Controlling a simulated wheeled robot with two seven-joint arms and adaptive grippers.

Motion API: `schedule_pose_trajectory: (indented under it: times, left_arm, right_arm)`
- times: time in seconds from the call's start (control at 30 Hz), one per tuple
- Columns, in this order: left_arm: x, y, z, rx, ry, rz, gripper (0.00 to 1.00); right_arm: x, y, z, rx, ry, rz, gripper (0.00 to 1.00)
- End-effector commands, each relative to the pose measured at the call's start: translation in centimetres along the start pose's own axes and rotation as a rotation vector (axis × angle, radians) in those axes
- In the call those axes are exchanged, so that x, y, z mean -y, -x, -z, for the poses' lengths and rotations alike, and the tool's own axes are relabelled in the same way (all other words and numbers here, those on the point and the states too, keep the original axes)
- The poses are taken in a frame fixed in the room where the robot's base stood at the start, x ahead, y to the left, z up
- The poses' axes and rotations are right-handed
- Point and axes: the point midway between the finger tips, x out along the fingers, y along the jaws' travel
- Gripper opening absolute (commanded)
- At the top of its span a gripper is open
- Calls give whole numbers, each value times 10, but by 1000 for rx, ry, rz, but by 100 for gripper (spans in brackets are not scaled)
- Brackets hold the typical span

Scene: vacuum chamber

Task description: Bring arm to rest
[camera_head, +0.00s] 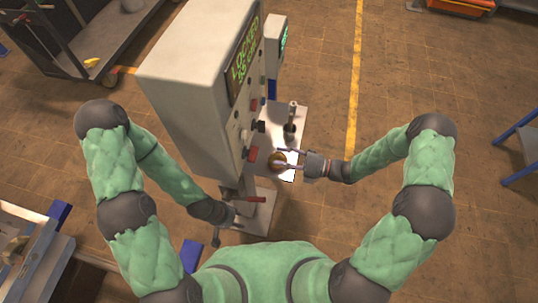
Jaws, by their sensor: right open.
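My left arm comes in from the left and reaches down to the lower part of the machine.
The grey control cabinet (190,60) stands between my arms, with a lit green display (243,62) and several buttons. A metal lever (291,118) stands on its plate. A cart (110,40) is at upper left, a metal bench (35,250) at lower left.

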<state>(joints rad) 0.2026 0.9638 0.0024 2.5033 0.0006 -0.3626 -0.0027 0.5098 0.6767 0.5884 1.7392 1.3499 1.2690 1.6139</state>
Motion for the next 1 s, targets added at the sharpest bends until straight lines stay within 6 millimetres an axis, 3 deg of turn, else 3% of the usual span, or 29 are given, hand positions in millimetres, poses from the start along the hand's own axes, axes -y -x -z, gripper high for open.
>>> schedule_pose_trajectory:
  times: [0.2, 0.8, 0.93, 1.0]
  left_arm:
    - [0, 0, 0, 0, 0, 0, 40]
    - [0, -1, 0, 0, 0, 0, 40]
    - [4, -11, 0, 0, 0, 0, 40]
    - [8, -22, 1, 0, 0, 0, 40]
  right_arm:
    - [0, 16, 0, 1, 0, 1, 49]
    - [1, 17, 1, -4, 3, 3, 49]
    - [23, 12, 17, -62, 59, 53, 49]
    - [48, 7, 38, -139, 136, 111, 49]
